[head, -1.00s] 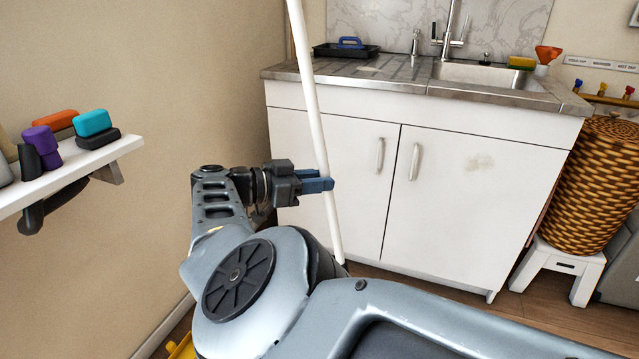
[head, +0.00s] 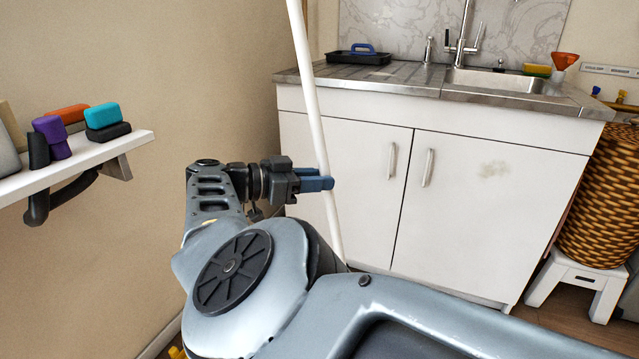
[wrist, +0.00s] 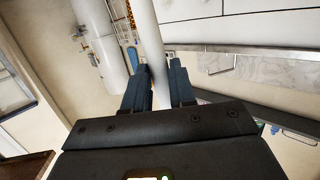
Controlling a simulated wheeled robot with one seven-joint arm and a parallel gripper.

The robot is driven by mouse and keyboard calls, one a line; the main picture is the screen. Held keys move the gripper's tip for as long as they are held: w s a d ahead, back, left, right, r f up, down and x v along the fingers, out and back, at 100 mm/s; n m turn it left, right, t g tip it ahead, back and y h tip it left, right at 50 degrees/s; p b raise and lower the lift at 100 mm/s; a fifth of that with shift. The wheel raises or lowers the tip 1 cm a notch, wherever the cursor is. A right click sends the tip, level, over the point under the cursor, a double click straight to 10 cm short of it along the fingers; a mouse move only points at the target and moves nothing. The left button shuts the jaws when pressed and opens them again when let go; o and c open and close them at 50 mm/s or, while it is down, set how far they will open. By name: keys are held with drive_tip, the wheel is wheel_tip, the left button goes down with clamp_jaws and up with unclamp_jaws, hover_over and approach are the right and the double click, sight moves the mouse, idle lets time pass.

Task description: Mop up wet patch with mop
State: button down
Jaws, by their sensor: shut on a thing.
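The mop's long white handle (head: 313,105) stands nearly upright, slightly tilted, in front of the sink cabinet in the head view. My gripper (head: 325,183) is shut on the handle, with its blue fingers at either side of it. In the wrist view the handle (wrist: 150,50) passes between the fingertips (wrist: 153,85). The mop's head is hidden behind my arm, and no wet patch on the floor is in view.
A white sink cabinet (head: 345,160) stands ahead under a metal worktop. A wall shelf (head: 100,155) with colored blocks juts out at the left. A wicker basket (head: 597,200) on a white stool (head: 583,280) is at the right. Little floor shows.

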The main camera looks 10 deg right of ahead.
drive_tip(key=shift+w+a+b, duration=0.15)
drive_tip(key=shift+a+b, duration=0.6)
drive_tip(key=shift+b, duration=0.4)
drive_tip(key=shift+s+d+r+p, duration=0.1)
drive_tip(key=shift+s+d+p, duration=0.4)
drive_tip(key=shift+p, duration=1.35)
drive_tip(key=shift+s+d+p, duration=0.25)
drive_tip(key=shift+p, duration=0.5)
drive_tip(key=shift+s+d+f+p, duration=0.2)
drive_tip(key=shift+s+d+p, duration=1)
drive_tip(key=shift+p, duration=2.1)
drive_tip(key=shift+s+d+p, duration=0.2)
drive_tip(key=shift+s+p, duration=0.05)
drive_tip(key=shift+p, duration=0.25)
drive_tip(key=shift+f, duration=0.1)
drive_tip(key=shift+s+d+p, duration=0.55)
drive_tip(key=shift+s+p, duration=0.05)
drive_tip(key=shift+p, duration=0.75)
drive_tip(key=shift+s+d+p, duration=0.2)
drive_tip(key=shift+p, duration=0.1)
drive_tip(key=shift+s+d+p, duration=0.15)
drive_tip(key=shift+p, duration=0.25)
